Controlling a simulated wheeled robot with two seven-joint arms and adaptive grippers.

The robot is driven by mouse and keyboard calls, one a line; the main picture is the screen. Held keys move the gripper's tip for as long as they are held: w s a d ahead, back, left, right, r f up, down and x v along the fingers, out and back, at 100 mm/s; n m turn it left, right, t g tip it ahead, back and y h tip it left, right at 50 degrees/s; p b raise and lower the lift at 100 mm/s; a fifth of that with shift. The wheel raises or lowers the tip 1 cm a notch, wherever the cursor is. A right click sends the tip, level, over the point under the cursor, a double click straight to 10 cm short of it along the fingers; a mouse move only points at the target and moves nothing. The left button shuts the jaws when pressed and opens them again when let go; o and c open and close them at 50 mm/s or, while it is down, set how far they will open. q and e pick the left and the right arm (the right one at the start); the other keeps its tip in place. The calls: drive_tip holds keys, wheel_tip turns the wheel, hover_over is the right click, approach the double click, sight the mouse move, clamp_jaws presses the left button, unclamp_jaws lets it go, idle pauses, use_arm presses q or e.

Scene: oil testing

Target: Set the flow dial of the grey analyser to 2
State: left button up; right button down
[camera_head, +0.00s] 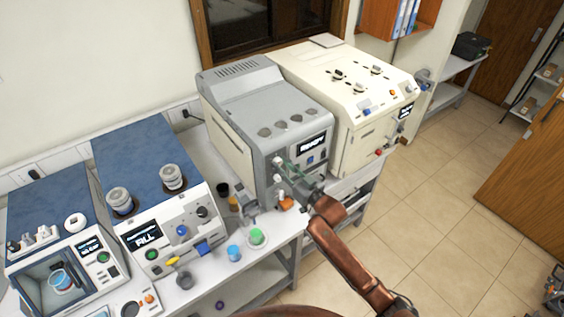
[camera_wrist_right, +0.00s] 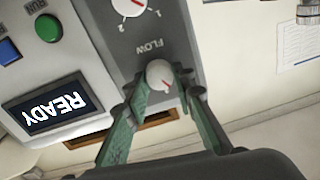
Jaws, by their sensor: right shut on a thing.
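The grey analyser (camera_head: 245,108) stands on the bench, with a lit READY screen (camera_head: 313,142) on its front. In the right wrist view the picture is turned over, and the FLOW label (camera_wrist_right: 147,47) lies beside a round pale knob (camera_wrist_right: 160,75). My right gripper (camera_wrist_right: 162,84) is shut on this knob, with its green fingers on either side. The knob bears a small red mark, but its setting cannot be read. A second dial (camera_wrist_right: 130,4), cut off at the top edge, has a red pointer and the marks 1 and 2. In the head view my right gripper (camera_head: 290,172) reaches the analyser's front; my left gripper is not in view.
A green button (camera_wrist_right: 47,28) and a blue button (camera_wrist_right: 9,50) are near the screen. A cream machine (camera_head: 345,90) stands close on the right. Blue-topped machines (camera_head: 140,150) and small cups (camera_head: 235,252) are on the left.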

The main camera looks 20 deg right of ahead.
drive_tip(key=m+p, duration=0.2)
drive_tip(key=shift+r+m, duration=0.15)
drive_tip(key=shift+m, duration=0.25)
drive_tip(key=shift+m+p, duration=0.85)
drive_tip(key=shift+m, duration=0.65)
drive_tip(key=c, duration=1.6)
unclamp_jaws()
drive_tip(key=shift+d+f, duration=0.1)
drive_tip(key=shift+f, duration=0.1)
drive_tip(key=shift+s, duration=0.15)
drive_tip(key=v, duration=1.1)
drive_tip(key=shift+s+d+f, duration=0.1)
drive_tip(key=shift+s+d, duration=0.05)
drive_tip(key=shift+s, duration=0.2)
